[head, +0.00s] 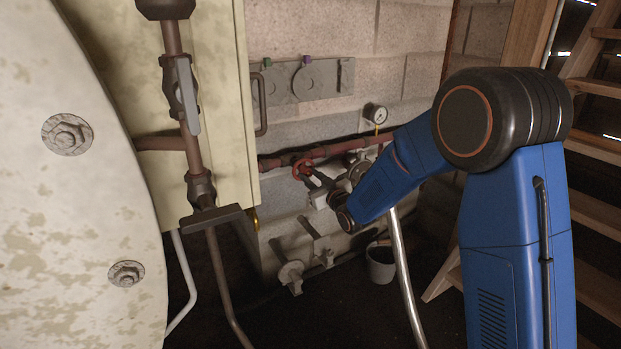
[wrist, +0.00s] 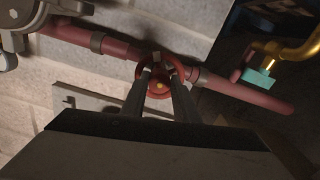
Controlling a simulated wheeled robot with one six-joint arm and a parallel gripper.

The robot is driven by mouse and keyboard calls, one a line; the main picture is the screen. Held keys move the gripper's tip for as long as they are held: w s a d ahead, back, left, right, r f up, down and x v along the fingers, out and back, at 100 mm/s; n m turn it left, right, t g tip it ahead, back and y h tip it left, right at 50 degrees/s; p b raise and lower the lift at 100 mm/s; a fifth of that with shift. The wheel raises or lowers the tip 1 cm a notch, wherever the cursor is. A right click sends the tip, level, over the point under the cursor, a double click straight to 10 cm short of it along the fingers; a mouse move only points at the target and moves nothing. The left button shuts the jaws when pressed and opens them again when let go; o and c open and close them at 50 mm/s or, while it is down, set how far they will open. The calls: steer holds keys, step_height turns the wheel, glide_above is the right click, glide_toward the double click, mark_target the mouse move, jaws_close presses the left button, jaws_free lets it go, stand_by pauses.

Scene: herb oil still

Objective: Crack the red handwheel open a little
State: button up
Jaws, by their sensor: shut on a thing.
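The red handwheel (head: 303,169) sits on a dull red pipe (head: 343,148) along the block wall in the head view. My gripper (head: 312,180) reaches the wheel from the right in the head view. In the wrist view the two dark fingers of my gripper (wrist: 160,80) lie over the wheel, one on each side of its centre, and are shut on it. The fingertips partly cover the rim.
A pressure gauge (head: 376,114) stands above the pipe. A cream cabinet (head: 205,90) with a dark pipe is left of the wheel. A grey bucket (head: 381,263) is on the floor below. A brass pipe with a teal piece (wrist: 258,77) is close on the right.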

steer(key=n, duration=0.4)
steer(key=shift+d+n, duration=0.1)
steer(key=shift+n, duration=0.2)
stand_by(0.3)
steer(key=o, duration=1.1)
steer(key=shift+c, duration=0.2)
steer(key=v, duration=1.7)
steer(key=shift+s+d, duration=0.15)
